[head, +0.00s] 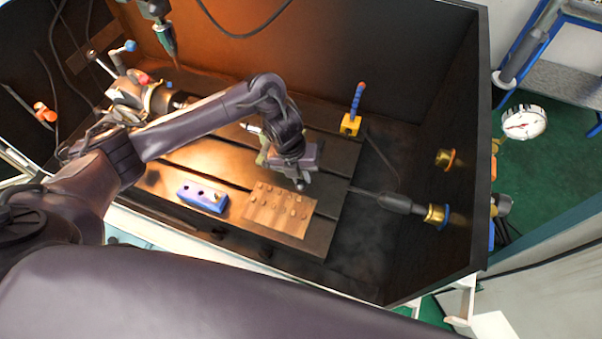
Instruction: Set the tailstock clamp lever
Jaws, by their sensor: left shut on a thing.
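My left arm reaches in from the left, and its gripper (300,183) points down over the right part of the slotted machine table (335,155). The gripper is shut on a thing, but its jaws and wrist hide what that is. A beige-green part (262,157) with a pale rod (251,128) shows just left of the wrist; it may be the tailstock, mostly hidden. I cannot make out the clamp lever. The chuck unit (150,97) stands at the far left of the table, with a blue-knobbed handle (130,46). My right gripper is not in view.
A yellow block (350,125) with an upright blue, orange-tipped handle stands behind right of the gripper. A wooden board (270,212) and a blue block with holes (203,197) lie in front. Dark enclosure walls (400,65) surround the table; a spindle-like tool (165,40) hangs at upper left.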

